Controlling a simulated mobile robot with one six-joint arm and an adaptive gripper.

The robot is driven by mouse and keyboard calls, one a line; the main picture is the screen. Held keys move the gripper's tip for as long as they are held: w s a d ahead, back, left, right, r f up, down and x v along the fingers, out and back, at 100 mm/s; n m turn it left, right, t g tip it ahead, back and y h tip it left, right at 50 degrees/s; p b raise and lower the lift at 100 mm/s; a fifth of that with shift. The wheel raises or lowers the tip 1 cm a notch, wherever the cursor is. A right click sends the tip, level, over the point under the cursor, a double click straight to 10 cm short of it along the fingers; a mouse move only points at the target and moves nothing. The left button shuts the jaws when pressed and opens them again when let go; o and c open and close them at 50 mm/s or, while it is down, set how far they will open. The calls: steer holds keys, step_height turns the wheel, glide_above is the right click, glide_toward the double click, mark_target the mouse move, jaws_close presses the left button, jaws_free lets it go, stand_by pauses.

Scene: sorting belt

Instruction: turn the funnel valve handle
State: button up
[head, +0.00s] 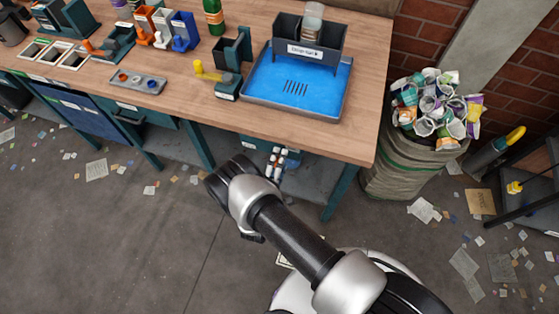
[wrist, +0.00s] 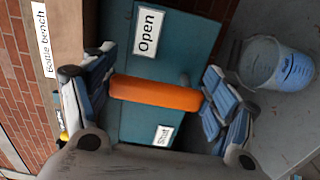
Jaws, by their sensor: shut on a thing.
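The orange valve handle (wrist: 155,93) lies across the wrist view in front of a teal panel (wrist: 180,52). My gripper (wrist: 157,94) is shut on it, with a blue-padded finger at each end. An "Open" label (wrist: 148,31) is above the handle in this view, and a "Shut" label (wrist: 164,136) is below it. The handle lies nearly level in the picture, between the two labels. In the head view my gripper (head: 276,162) shows small under the bench's front edge, partly behind my arm. The funnel itself cannot be made out.
A translucent bucket (wrist: 278,66) with bluish contents stands to the right in the wrist view. In the head view, the wooden bench (head: 190,110) holds a blue tray (head: 300,104) and several coloured holders. A sack of cups (head: 405,160) stands right of the bench. Paper scraps litter the floor.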

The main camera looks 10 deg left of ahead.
stand_by(0.3)
steer(key=o, duration=1.5)
steer(key=shift+o, duration=0.2)
steer(key=s+a, duration=0.1)
steer(key=s, duration=1.1)
steer(key=shift+w+r, duration=0.1)
